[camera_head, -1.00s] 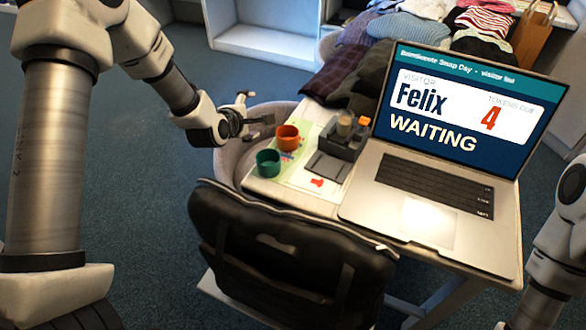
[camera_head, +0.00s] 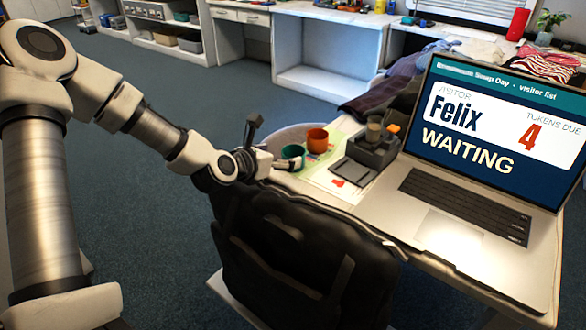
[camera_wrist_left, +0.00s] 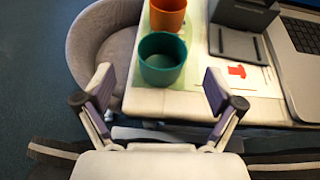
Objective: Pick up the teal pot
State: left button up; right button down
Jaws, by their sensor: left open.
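The teal pot (camera_head: 293,156) stands upright on the near left corner of the table, partly hidden by my gripper in the head view. In the left wrist view the teal pot (camera_wrist_left: 162,60) is open-topped and looks empty. My left gripper (camera_head: 290,163) is at the table's corner beside the pot. In the wrist view its two fingers (camera_wrist_left: 158,92) are spread wide, with the pot just ahead and between their lines. Nothing is held. My right gripper is not in view.
An orange pot (camera_head: 317,140) stands right behind the teal one. A dark grey organiser (camera_head: 372,150) and an open laptop (camera_head: 470,200) are to the right. A black bag (camera_head: 300,250) hangs in front of the table. A round grey chair (camera_wrist_left: 95,50) is at the left.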

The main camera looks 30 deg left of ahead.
aim_at(300, 150)
pick_arm(q)
jog(key=x, duration=0.2)
jog(key=b+x, duration=0.1)
jog(key=x, duration=0.2)
jog(key=shift+w+d, duration=0.25)
jog(key=shift+w, duration=0.05)
jog(key=shift+s+a, duration=0.1)
jog(key=shift+c, duration=0.3)
jog(key=c, duration=1.2)
jog(key=shift+o, duration=0.2)
jog(key=shift+r, duration=0.1)
